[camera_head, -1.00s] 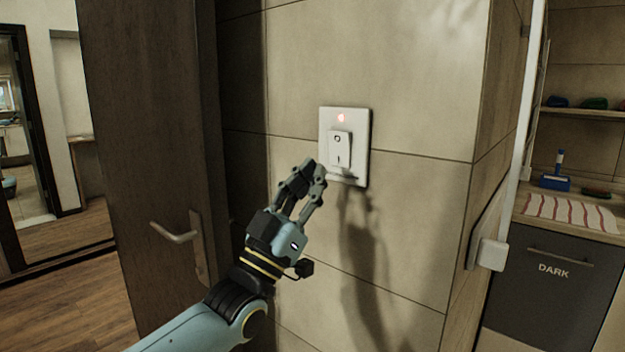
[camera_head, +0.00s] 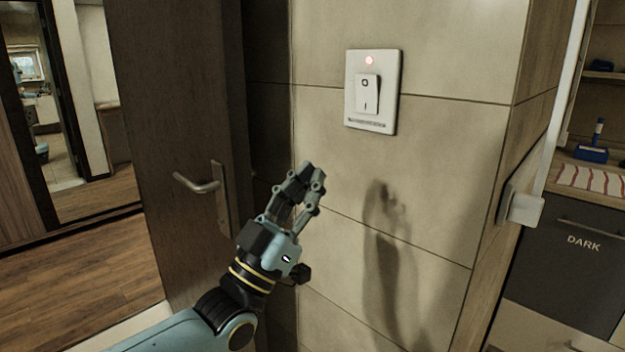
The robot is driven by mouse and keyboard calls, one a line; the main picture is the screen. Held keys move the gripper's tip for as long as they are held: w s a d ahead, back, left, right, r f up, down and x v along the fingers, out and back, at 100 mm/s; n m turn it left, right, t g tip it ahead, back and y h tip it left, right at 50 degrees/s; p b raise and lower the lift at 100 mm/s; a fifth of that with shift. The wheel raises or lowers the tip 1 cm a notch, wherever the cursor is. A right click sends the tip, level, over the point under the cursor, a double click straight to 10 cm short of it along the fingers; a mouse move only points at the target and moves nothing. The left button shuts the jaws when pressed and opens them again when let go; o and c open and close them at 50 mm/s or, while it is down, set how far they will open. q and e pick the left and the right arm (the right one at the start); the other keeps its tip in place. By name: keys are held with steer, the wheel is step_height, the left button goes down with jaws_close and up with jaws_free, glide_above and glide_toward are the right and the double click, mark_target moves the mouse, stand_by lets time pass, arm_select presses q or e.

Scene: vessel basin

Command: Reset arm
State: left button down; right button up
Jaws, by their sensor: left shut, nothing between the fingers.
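My left gripper (camera_head: 309,178) is in the middle of the head view, its fingers pointing up and shut with nothing between them. My left arm (camera_head: 180,332) comes in from the lower left. The gripper is in front of the tiled wall, below and to the left of a white wall switch (camera_head: 367,95), and apart from it. The switch has a rocker marked with a circle and a line, and a red light glows above the rocker. My right gripper is not in view.
A dark door (camera_head: 165,110) with a metal lever handle (camera_head: 198,184) stands close to the left of my gripper. A wall corner and a white fixture (camera_head: 525,208) are on the right. Beyond are a counter with a striped cloth (camera_head: 590,180) and a cabinet marked DARK (camera_head: 570,265).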

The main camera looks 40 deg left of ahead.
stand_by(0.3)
arm_select(q)
steer(key=s+f+g+y+b, duration=0.15)
steer(key=f+g, duration=0.25)
steer(key=f, duration=1)
steer(key=s+f+n+g+y+b, duration=0.1)
steer(key=s+f+g+b, duration=0.15)
steer(key=f, duration=1.25)
steer(key=s+f+g+y+b, duration=0.1)
steer(key=s+f+g+b, duration=0.3)
steer(key=f, duration=1)
steer(key=s+f+g, duration=0.7)
steer(key=s+f, duration=0.5)
steer(key=f, duration=0.4)
steer(key=s+f+g, duration=0.4)
steer(key=s, duration=0.6)
steer(key=s+f+g, duration=0.3)
steer(key=s+f, duration=0.2)
steer(key=s, duration=0.6)
steer(key=shift+f+g, duration=0.15)
steer(key=shift+g, duration=0.2)
steer(key=shift+d, duration=0.1)
